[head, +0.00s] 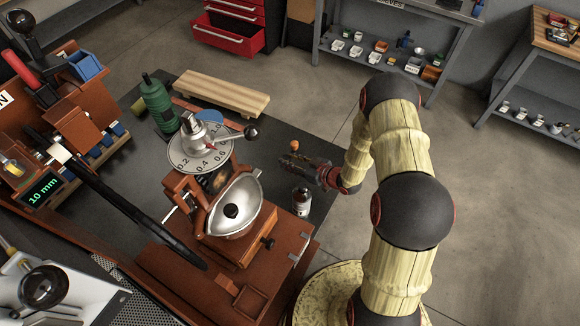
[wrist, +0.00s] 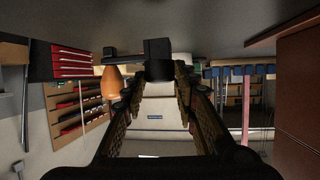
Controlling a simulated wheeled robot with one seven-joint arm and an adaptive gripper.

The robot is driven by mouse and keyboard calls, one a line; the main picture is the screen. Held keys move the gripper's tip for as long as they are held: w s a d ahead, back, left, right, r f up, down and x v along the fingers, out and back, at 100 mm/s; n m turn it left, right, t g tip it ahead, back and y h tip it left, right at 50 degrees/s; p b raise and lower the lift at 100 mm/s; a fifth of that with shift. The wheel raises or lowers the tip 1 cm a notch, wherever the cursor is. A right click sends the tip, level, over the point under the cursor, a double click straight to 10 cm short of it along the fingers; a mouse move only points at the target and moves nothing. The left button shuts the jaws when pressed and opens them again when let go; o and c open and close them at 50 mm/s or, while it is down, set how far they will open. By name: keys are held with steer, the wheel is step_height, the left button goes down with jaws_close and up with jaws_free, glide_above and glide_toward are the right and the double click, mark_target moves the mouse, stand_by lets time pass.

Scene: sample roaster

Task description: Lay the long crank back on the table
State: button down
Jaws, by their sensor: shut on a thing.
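The long crank shows an orange knob (head: 294,145) at my fingertips in the head view. In the wrist view its black block (wrist: 158,56) sits between the fingertips, and a short dark bar runs left to the orange knob (wrist: 115,82). My gripper (head: 288,163) is shut on the crank's black end and points left, over the right part of the dark table (head: 272,196). The gripper also shows in the wrist view (wrist: 160,80). Most of the crank is hidden or small in the head view. I cannot tell whether it touches the table.
The roaster with a numbered dial (head: 200,150) and silver pan (head: 236,205) stands left of my gripper. A small can (head: 301,203) stands just below it in the picture. The table's right edge is close.

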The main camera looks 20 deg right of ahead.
steer(key=shift+f+b, duration=0.45)
steer(key=shift+f, duration=1.15)
steer(key=shift+f, duration=0.15)
steer(key=c, duration=1.5)
jaws_free()
steer(key=shift+o, duration=0.5)
